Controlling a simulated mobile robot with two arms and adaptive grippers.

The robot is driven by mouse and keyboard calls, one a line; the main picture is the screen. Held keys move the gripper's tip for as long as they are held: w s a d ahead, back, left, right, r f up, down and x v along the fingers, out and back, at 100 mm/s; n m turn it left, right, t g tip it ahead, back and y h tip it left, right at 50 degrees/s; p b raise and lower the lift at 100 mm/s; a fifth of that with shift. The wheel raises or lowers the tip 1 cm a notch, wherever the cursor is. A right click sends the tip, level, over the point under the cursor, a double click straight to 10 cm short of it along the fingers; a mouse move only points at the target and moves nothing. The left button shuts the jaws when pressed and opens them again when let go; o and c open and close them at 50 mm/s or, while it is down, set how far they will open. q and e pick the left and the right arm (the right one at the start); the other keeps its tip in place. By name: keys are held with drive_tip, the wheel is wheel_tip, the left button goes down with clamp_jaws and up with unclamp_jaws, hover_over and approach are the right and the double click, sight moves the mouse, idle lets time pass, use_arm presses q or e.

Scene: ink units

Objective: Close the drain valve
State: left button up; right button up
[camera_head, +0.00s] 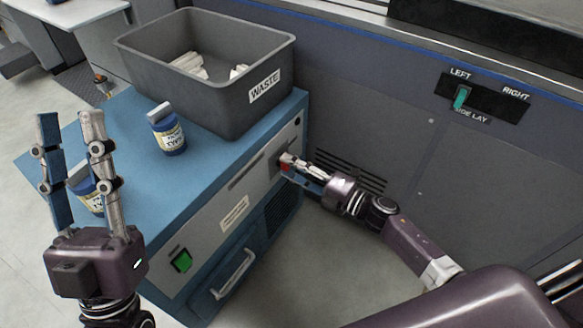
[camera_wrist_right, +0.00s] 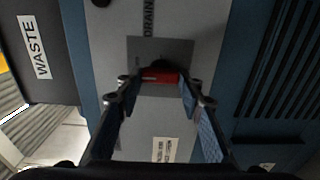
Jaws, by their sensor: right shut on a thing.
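The drain valve's red handle (camera_wrist_right: 160,76) sits on a grey plate below the word DRAIN in the right wrist view. In the head view the red handle (camera_head: 285,167) shows at the front face of the blue cabinet. My right gripper (camera_head: 290,160) is at the handle, its fingers on either side of it. It is shut on the handle, which also shows between the fingertips (camera_wrist_right: 158,84) in the right wrist view. My left gripper (camera_head: 68,118) is raised over the left side of the cabinet, fingers apart, open and empty.
A grey WASTE bin (camera_head: 215,75) stands on the blue cabinet top (camera_head: 125,120). One blue jar (camera_head: 167,135) stands in front of it, and another (camera_head: 88,190) is partly behind my left gripper. A green button (camera_head: 181,261) and a handle (camera_head: 236,272) are on the cabinet front.

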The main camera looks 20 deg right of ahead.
drive_tip(key=shift+f, duration=0.1)
drive_tip(key=o, duration=1.2)
drive_tip(key=shift+c, duration=0.2)
drive_tip(key=shift+s, duration=0.1)
drive_tip(key=v, duration=1.2)
